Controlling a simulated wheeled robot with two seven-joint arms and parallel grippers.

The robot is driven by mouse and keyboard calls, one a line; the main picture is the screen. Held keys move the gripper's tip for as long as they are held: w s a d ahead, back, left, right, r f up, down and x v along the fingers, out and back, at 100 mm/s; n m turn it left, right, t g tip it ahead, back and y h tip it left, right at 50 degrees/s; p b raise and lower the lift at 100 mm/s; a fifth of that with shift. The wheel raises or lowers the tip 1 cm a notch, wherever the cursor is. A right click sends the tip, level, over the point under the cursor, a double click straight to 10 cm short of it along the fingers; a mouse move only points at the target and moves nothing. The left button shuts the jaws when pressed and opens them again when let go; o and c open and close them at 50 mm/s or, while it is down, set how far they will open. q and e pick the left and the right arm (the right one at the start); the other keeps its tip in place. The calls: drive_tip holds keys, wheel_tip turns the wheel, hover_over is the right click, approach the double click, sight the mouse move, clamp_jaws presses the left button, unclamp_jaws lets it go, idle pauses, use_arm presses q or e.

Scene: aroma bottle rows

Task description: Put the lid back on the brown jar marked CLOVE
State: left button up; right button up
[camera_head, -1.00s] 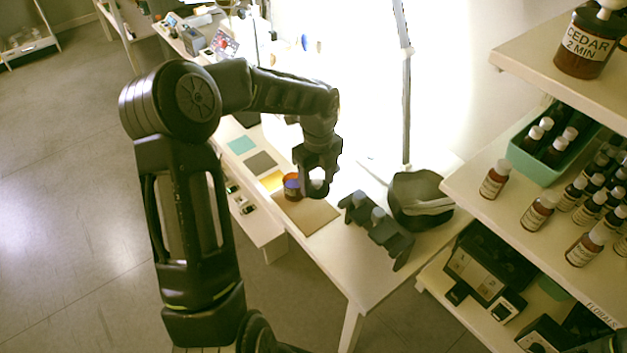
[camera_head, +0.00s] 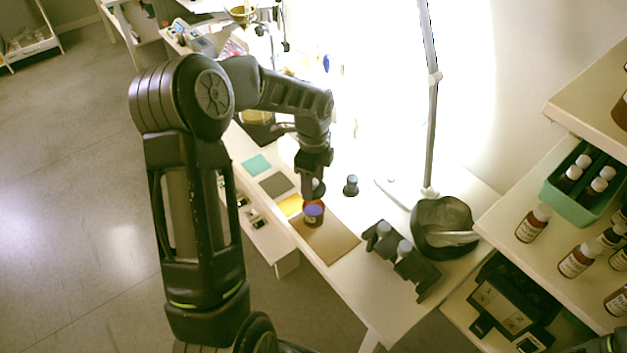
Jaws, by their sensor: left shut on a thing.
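A small brown jar (camera_head: 314,220) with a bluish-purple top stands upright on the tan mat (camera_head: 333,243) on the white table. Its label is too small to read. My left gripper (camera_head: 316,190) is just above and behind the jar, pointing down. It is shut on a small dark rounded thing, probably the lid, mostly hidden by the fingers. I cannot tell whether that thing touches the jar's rim. My right gripper is not in view.
A small dark knobbed object (camera_head: 351,186) stands behind the mat. A dark rack (camera_head: 402,262) and a dark bowl (camera_head: 443,225) stand to the right, near a lamp pole (camera_head: 432,110). Shelves with bottles (camera_head: 533,223) fill the right side.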

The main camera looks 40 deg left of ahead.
use_arm(q)
wheel_tip(320, 180, down, 4)
drive_tip(key=b, duration=0.3)
drive_tip(key=shift+f+b, duration=0.8)
drive_tip(key=shift+f, duration=0.4)
drive_tip(key=shift+f, duration=0.1)
idle(1.1)
idle(0.8)
drive_tip(key=o, duration=1.5)
drive_tip(key=shift+o, duration=0.7)
drive_tip(key=o, duration=0.3)
